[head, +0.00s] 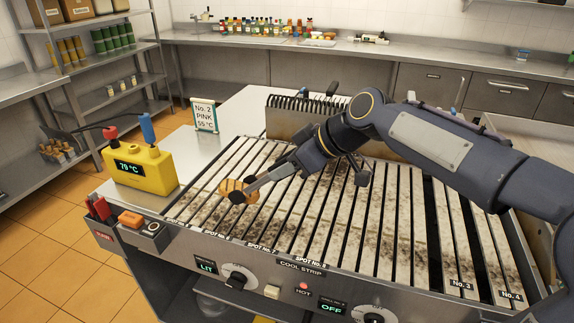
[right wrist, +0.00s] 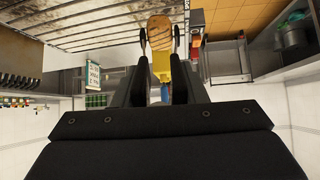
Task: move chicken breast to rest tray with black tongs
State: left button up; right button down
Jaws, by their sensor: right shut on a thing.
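My right gripper (head: 274,177) reaches in from the right over the slatted grill (head: 340,222) and is shut on the black tongs (head: 248,183). The tongs' dark tips sit on both sides of a golden-brown chicken breast (head: 236,194), near the grill's front left part. In the right wrist view the chicken breast (right wrist: 158,32) shows between the two tong tips, ahead of my fingers. I cannot tell whether it touches the slats. I cannot make out a rest tray for certain. My left gripper is not in view.
A yellow thermometer box (head: 143,168) reading 79 °C stands left of the grill. A sign (head: 204,115) reading "No. 2 PINK 55 °C" stands behind it on bare steel surface. Knobs (head: 240,277) line the grill front. A back counter (head: 300,43) holds bottles.

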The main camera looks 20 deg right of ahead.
jog(key=shift+r, duration=0.1)
notch_tip(320, 180, up, 6)
jog(key=p, duration=0.4)
